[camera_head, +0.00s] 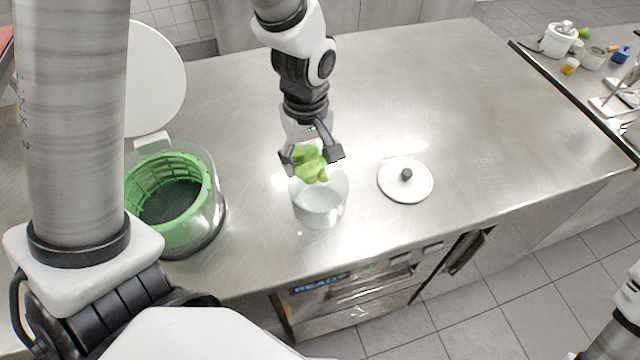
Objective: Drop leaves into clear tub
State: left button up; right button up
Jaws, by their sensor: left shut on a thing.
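The green leaves (311,167) are a small bunch between the fingers of my left gripper (312,157). That gripper is shut on them and points down. The clear tub (320,206) stands upright on the steel counter, directly below the gripper in the picture. The leaves overlap the tub's far rim in this view; I cannot tell how far they reach inside. No leaves can be made out at the bottom of the tub. Part of my right arm shows at the lower right edge, but its gripper is not in view.
A white lid with a dark knob (406,182) lies right of the tub. A clear bowl with a green basket (172,203) stands at the left, its white lid (153,78) raised behind it. The steel counter (440,100) is clear behind and right. Pots and jars stand far right.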

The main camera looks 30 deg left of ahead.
pick_arm(q)
jog(key=shift+s+d+r, duration=0.15)
jog(key=shift+s+d, duration=0.15)
jog(key=o, duration=1.2)
jog(key=shift+o, duration=0.2)
jog(key=shift+a, duration=0.1)
jog(key=shift+w, duration=0.15)
notch_tip(320, 180, up, 12)
